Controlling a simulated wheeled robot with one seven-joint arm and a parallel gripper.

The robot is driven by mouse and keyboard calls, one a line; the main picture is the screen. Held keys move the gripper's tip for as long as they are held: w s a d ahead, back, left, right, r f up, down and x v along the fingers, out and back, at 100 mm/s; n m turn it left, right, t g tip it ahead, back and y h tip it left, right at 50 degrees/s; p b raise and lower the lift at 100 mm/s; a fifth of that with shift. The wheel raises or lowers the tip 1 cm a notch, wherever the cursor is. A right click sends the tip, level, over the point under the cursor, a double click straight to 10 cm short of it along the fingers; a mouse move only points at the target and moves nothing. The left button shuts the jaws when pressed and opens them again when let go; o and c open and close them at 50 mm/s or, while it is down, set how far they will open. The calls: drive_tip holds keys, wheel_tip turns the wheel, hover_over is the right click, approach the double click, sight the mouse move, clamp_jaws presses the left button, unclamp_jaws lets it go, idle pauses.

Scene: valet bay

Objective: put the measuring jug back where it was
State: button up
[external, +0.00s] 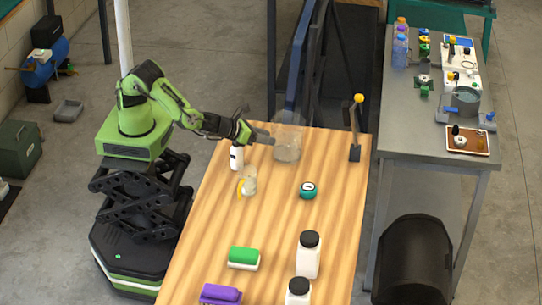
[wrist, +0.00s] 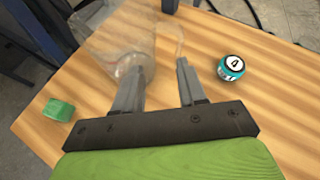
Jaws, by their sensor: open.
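The measuring jug (external: 287,143) looks like a large, clear, see-through vessel. It stands upright near the far end of the wooden table (external: 275,230). In the wrist view the jug (wrist: 118,42) is just ahead and to the left, with its clear handle (wrist: 180,38) on the near right side. My gripper (external: 262,136) is beside the jug on its left in the external view. In the wrist view its two fingers (wrist: 161,72) are apart near the handle. I cannot tell whether they touch the jug or straddle the handle.
A white bottle (external: 236,158) and a small yellow-handled glass vessel (external: 249,180) are nearer me. A green block (wrist: 59,109) lies left in the wrist view. The table's middle is clear.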

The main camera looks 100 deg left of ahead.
drive_tip(key=s+a+r+n+g+h, duration=0.2)
drive_tip(key=s+a+r+n+g, duration=0.15)
drive_tip(key=s+a+n, duration=0.35)
drive_tip(key=s+a+r+n+g+h, duration=0.2)
drive_tip(key=s+a+r+n, duration=0.25)
drive_tip(key=s+n, duration=0.35)
drive_tip(key=s+r+n+h, duration=0.1)
drive_tip(key=s+r+n, duration=0.1)
drive_tip(key=s+n, duration=0.4)
drive_tip(key=s+r+n+h, duration=0.1)
drive_tip(key=s+r+n, duration=0.1)
drive_tip(key=s+n, duration=0.5)
drive_tip(key=s, duration=0.6)
drive_tip(key=shift+s+a, duration=0.25)
drive_tip(key=shift+s, duration=0.1)
drive_tip(key=shift+r, duration=0.1)
